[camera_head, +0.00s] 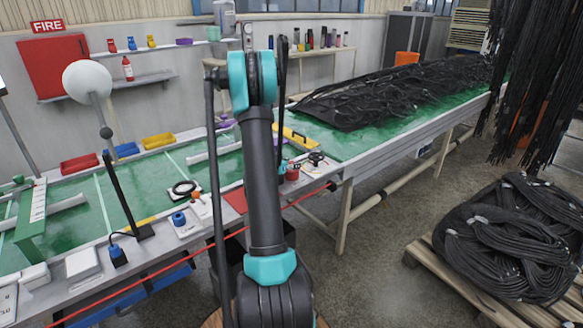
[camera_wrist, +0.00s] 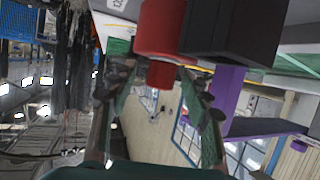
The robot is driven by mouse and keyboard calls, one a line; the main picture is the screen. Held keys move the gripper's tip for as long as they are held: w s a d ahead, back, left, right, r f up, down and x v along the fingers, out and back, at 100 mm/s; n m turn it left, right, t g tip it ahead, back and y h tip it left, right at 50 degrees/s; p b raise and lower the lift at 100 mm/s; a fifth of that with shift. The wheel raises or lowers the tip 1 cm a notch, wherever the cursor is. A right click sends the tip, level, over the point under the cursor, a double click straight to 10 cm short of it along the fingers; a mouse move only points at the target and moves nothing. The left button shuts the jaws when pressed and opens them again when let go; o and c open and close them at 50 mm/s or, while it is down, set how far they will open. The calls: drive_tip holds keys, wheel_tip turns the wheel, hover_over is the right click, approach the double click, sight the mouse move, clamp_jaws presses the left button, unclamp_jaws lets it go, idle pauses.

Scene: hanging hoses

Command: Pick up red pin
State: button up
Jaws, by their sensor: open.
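The red pin (camera_wrist: 162,28) shows at the top of the wrist view as a thick red cylinder with a narrower red end. That narrow end points down between the tips of my gripper (camera_wrist: 158,82). My gripper is open, with one finger on each side of the narrow end; I cannot tell whether either touches it. In the head view a small red thing (camera_head: 292,173) stands on the bench beside my arm, perhaps the same pin. My gripper is mostly hidden behind my arm there.
A black block (camera_wrist: 235,32) is right beside the pin, and a purple bracket (camera_wrist: 222,95) is near the right finger. The green bench (camera_head: 125,192) holds trays, a coiled black ring (camera_head: 185,188) and small parts. Black hoses (camera_head: 400,90) cover the bench behind.

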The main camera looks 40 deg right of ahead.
sight(291, 162)
drive_tip(key=shift+w+d+f, duration=0.1)
drive_tip(key=shift+d, duration=0.15)
clamp_jaws()
idle(0.3)
wheel_tip(291, 162, up, 20)
idle(0.5)
